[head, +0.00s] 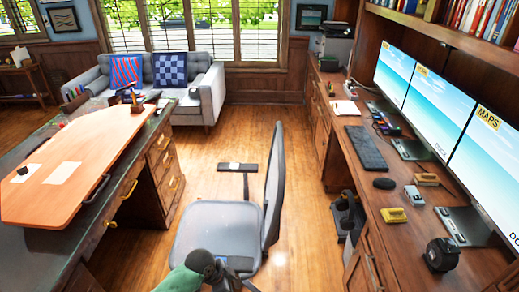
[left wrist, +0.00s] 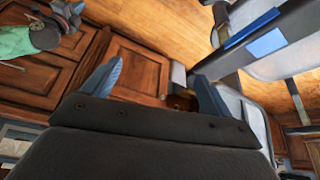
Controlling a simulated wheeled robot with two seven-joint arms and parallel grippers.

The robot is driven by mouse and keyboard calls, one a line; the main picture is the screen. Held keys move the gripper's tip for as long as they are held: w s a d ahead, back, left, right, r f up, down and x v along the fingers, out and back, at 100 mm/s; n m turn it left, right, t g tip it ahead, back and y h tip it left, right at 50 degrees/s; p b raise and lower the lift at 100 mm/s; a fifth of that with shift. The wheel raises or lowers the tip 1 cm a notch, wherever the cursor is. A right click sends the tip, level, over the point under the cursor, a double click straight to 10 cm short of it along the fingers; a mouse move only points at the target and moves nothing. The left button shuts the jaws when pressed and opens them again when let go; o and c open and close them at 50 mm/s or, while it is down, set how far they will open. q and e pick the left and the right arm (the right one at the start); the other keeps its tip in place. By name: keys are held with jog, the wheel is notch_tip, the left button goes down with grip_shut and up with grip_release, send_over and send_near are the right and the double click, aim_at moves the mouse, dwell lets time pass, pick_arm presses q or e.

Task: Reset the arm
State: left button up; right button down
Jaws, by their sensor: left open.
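My left gripper (left wrist: 160,70) shows in the left wrist view. Its two blue-grey fingers stand wide apart, with nothing held between them. Wooden cabinet fronts (left wrist: 135,72) show behind the fingers, and how far away they are I cannot tell. The left gripper cannot be made out in the head view.
A grey office chair (head: 218,230) stands between the left desk (head: 100,212), with an orange board (head: 105,150) on it, and the right desk (head: 385,180) with monitors (head: 430,95). Wood floor (head: 235,135) is clear toward the grey sofa (head: 205,95).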

pick_arm(q)
jog(key=s+a+r+n+t+y, duration=0.1)
jog(key=s+a+r+n+y, duration=0.2)
jog(key=s, duration=0.4)
jog(key=s+a+r+n+t, duration=0.1)
jog(key=s+a+r+n, duration=0.2)
jog(key=s+a+n, duration=0.25)
jog(key=s+a+r+n+y, duration=0.2)
jog(key=s+a+r+n, duration=0.15)
jog(key=s, duration=0.35)
jog(key=s+d+f+x, duration=0.1)
jog(key=s+x, duration=0.2)
jog(key=x, duration=1)
jog(key=s+d+f+x, duration=0.1)
jog(key=s+x, duration=0.2)
jog(key=x, duration=1)
jog(key=s+f, duration=0.4)
jog(key=f, duration=0.6)
jog(key=s+f+g, duration=0.1)
jog(key=s+f, duration=0.2)
jog(key=f, duration=0.8)
jog(key=shift+s+f+h, duration=0.2)
jog(key=shift+s+h, duration=0.1)
jog(key=shift+s, duration=0.1)
pick_arm(e)
jog(key=shift+r, duration=0.15)
jog(key=shift+a, duration=0.4)
jog(key=shift+d, duration=0.15)
